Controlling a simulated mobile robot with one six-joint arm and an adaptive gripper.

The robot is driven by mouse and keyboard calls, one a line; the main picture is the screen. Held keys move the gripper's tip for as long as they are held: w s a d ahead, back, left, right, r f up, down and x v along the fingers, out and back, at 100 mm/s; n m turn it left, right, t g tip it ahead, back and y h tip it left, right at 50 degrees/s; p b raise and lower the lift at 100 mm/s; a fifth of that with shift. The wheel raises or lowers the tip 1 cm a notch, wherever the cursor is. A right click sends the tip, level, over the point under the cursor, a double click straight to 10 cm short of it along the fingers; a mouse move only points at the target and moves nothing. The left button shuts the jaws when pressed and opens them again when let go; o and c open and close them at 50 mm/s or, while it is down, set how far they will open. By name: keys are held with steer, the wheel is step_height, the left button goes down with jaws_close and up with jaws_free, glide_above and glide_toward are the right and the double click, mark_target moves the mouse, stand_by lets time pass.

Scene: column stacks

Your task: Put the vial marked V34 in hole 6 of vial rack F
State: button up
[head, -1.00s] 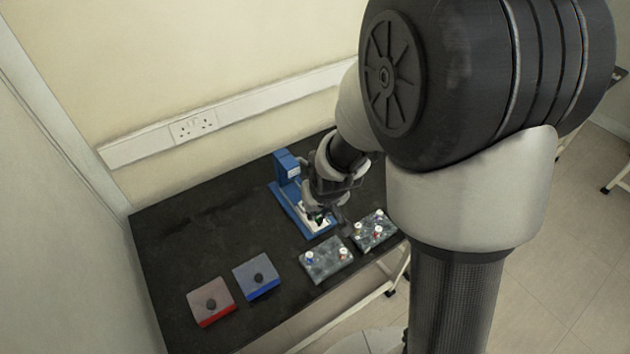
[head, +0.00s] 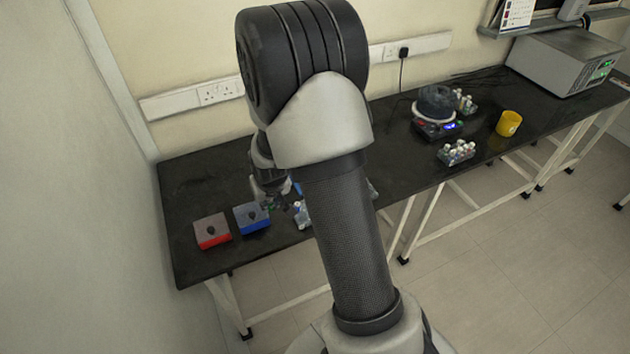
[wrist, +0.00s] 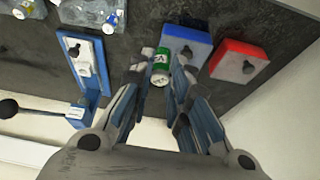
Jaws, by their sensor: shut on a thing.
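My gripper (wrist: 160,84) is shut on a green vial (wrist: 161,66) with a white label, whose full marking is too small to read. In the wrist view the vial hangs between my fingertips, in front of the blue block. In the head view my gripper (head: 277,202) is over the bench, just right of the blue block, and the vial is hard to make out. Grey speckled racks (wrist: 92,12) with vials show at the top left of the wrist view. One rack (head: 303,216) is mostly hidden by my arm in the head view. No rack letter is readable.
A blue block (head: 251,217) and a red block (head: 212,231), each with a dark knob, stand at left. A blue stand (wrist: 97,95) is left of my gripper. Farther right are a vial rack (head: 457,153), a yellow mug (head: 509,123) and a device with a display (head: 436,128).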

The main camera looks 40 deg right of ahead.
steer(key=shift+w+d+f+m+g+h+b, duration=0.1)
steer(key=shift+d+f+m+h, duration=0.35)
steer(key=shift+d+f, duration=2)
steer(key=shift+w+d+f+m+g+b, duration=0.15)
steer(key=shift+d+f+m, duration=0.75)
steer(key=shift+d, duration=2.85)
steer(key=shift+w+d+f+m+g+h+b, duration=0.1)
steer(key=shift+d+f+m+h, duration=0.25)
steer(key=shift+d+f, duration=2.15)
steer(key=shift+d+f+b, duration=0.1)
steer(key=shift+d+b, duration=0.5)
steer(key=shift+b, duration=0.35)
steer(key=shift+f+b, duration=0.35)
steer(key=shift+b, duration=0.05)
steer(key=o, duration=0.9)
steer(key=shift+o, duration=0.6)
